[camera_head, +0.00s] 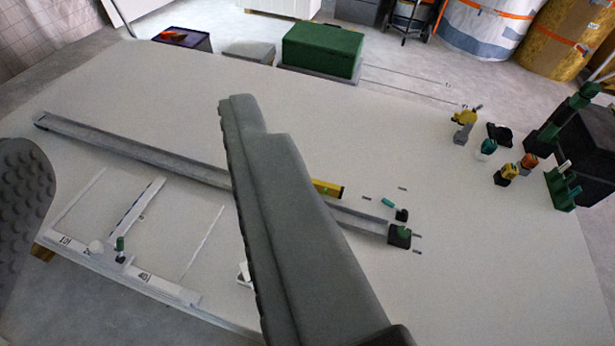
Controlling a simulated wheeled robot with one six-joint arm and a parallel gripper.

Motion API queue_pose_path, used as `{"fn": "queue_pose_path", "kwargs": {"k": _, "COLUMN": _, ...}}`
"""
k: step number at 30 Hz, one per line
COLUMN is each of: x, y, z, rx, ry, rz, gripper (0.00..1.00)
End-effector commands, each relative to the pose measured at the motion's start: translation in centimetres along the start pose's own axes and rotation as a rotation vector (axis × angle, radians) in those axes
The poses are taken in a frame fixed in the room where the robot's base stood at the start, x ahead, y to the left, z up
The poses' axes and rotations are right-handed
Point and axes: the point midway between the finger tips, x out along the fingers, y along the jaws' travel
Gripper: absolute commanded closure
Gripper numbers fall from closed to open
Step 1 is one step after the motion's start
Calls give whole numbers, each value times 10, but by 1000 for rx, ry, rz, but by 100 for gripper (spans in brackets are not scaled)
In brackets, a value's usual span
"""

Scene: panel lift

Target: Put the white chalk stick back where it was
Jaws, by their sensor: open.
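I cannot pick out the white chalk stick with certainty. A small white sliver (564,166) shows at the green holder (562,188) on the right edge of the panel, but it is too small to identify. My gripper (132,130) is open, with one large grey finger across the middle and the other at the left edge. Nothing shows between the fingers. The near finger hides part of the panel and of the long grey rail (135,148).
The wide white panel (470,260) is mostly bare at front right. A yellow level (327,188) lies by the rail. A white frame (130,275) is at front left. Several small tools, including a yellow one (464,117), stand at right. A green box (322,50) is behind.

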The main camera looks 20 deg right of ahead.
Motion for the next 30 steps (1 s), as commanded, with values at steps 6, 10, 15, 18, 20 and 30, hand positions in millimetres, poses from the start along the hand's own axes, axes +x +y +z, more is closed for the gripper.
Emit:
{"fn": "queue_pose_path", "kwargs": {"k": 6, "x": -48, "y": 0, "z": -22, "rx": 12, "ry": 117, "rz": 1, "gripper": 53}}
{"fn": "queue_pose_path", "kwargs": {"k": 10, "x": -58, "y": 0, "z": -26, "rx": 15, "ry": 142, "rz": 1, "gripper": 53}}
{"fn": "queue_pose_path", "kwargs": {"k": 15, "x": -59, "y": 0, "z": -26, "rx": 16, "ry": 145, "rz": 1, "gripper": 53}}
{"fn": "queue_pose_path", "kwargs": {"k": 18, "x": -59, "y": 0, "z": -26, "rx": 16, "ry": 145, "rz": 1, "gripper": 53}}
{"fn": "queue_pose_path", "kwargs": {"k": 20, "x": -59, "y": 0, "z": -26, "rx": 16, "ry": 145, "rz": 1, "gripper": 53}}
{"fn": "queue_pose_path", "kwargs": {"k": 30, "x": -59, "y": 0, "z": -26, "rx": 16, "ry": 144, "rz": 1, "gripper": 53}}
